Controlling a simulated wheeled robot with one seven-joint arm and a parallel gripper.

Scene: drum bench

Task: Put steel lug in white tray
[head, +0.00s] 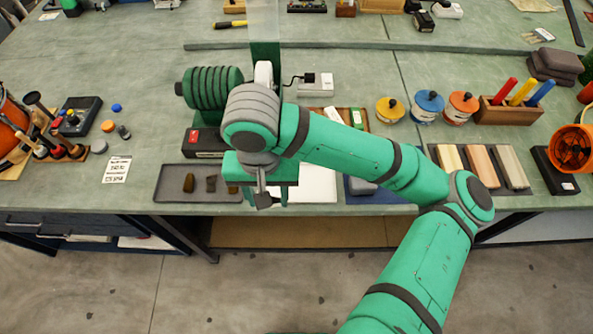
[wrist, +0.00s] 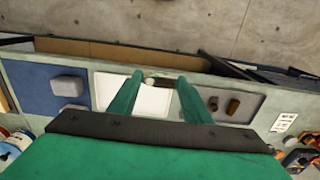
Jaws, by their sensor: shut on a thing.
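My gripper (head: 262,190) is shut on a small dark grey piece, seemingly the steel lug (head: 264,201), which hangs below the fingertips. In the wrist view, the gripper's two green fingers (wrist: 160,80) have the lug (wrist: 155,82) between their tips, partly hidden. The white tray (head: 318,184) lies right of the gripper in the head view, partly covered by my arm. In the wrist view the white tray (wrist: 148,102) shows behind and between the fingers. The lug appears above the bench's front edge; its height is unclear.
A grey tray (head: 170,194) left of the gripper holds several small dark pieces. A blue mat (wrist: 38,88) with a grey block (wrist: 67,86) lies on the white tray's other side. A green ribbed cylinder (head: 212,87) and a black-red box (head: 203,142) stand behind.

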